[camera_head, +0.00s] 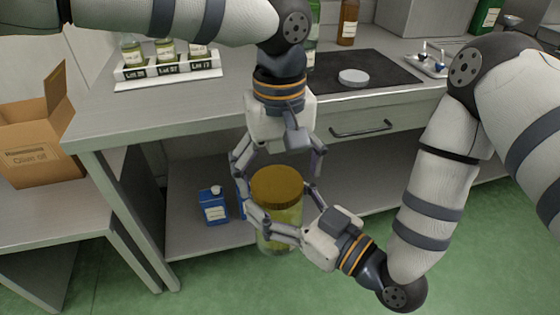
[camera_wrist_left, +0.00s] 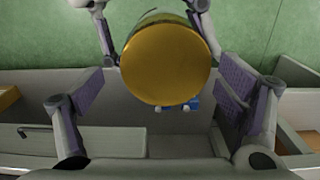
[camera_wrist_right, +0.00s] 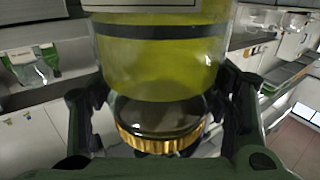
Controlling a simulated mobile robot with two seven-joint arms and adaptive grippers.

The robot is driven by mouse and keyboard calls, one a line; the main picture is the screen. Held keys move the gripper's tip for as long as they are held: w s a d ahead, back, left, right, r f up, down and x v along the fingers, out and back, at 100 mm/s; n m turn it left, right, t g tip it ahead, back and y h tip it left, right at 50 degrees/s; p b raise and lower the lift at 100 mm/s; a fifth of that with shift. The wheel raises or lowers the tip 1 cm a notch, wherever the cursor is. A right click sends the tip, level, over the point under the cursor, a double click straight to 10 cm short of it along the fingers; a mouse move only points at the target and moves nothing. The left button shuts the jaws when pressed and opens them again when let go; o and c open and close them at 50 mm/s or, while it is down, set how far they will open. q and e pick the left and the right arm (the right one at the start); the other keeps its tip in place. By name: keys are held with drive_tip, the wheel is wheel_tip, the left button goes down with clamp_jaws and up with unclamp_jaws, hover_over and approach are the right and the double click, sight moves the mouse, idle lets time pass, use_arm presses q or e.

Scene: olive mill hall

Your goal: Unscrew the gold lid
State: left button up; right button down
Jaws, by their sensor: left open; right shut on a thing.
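A jar (camera_head: 278,232) of yellow-green contents with a gold lid (camera_head: 277,186) is held upright in front of the bench. My right gripper (camera_head: 282,208) is shut on the jar, its fingers on either side below the lid; the right wrist view shows the jar's glass (camera_wrist_right: 155,65) and the ribbed edge of the gold lid (camera_wrist_right: 160,142). My left gripper (camera_head: 277,165) is open and points down over the lid. In the left wrist view the round lid top (camera_wrist_left: 168,58) lies between and beyond the spread fingers, with no finger seen touching it.
The bench (camera_head: 215,95) carries a white rack (camera_head: 165,72) of labelled jars, a dark mat (camera_head: 385,70) with a pale disc (camera_head: 353,77), and bottles behind. Blue cartons (camera_head: 213,205) stand on the lower shelf. An open cardboard box (camera_head: 35,145) is at left. Green floor lies below.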

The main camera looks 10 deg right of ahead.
use_arm(q)
drive_tip(key=shift+r, duration=0.1)
drive_tip(key=shift+c, duration=0.2)
drive_tip(key=c, duration=1.2)
drive_tip(key=n, duration=1.7)
drive_tip(key=shift+a, duration=0.1)
drive_tip(key=n, duration=1.1)
drive_tip(key=shift+a+r, duration=0.1)
drive_tip(key=n, duration=0.8)
